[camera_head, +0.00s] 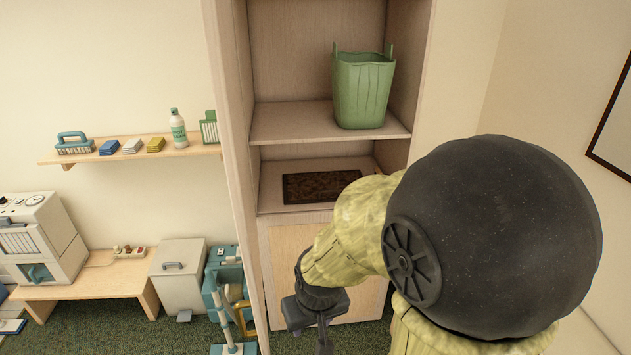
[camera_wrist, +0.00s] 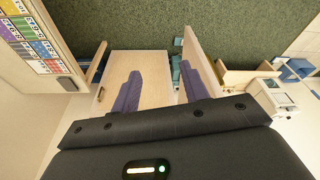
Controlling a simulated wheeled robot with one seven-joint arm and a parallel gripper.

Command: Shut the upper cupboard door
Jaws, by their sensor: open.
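The tall light-wood cupboard (camera_head: 330,120) stands open in its upper part in the head view, with its shelves showing. A pale upright panel (camera_head: 225,130) along its left side looks like the upper door standing open, seen nearly edge-on; I cannot tell its exact angle. In the wrist view a similar pale panel (camera_wrist: 203,62) juts out just beside the right finger; I cannot tell whether they touch. My gripper (camera_wrist: 159,68) is open and empty, its two dark fingers apart. In the head view it is low, in front of the cupboard's lower door (camera_head: 300,245), partly hidden by my arm.
A green basket (camera_head: 363,90) stands on the upper shelf and a dark mat (camera_head: 318,186) lies below. Left are a wall shelf (camera_head: 190,150) with small items, a blue cleaning cart (camera_head: 228,290), a white bin (camera_head: 180,275) and a low bench (camera_head: 80,288). A wall is close on the right.

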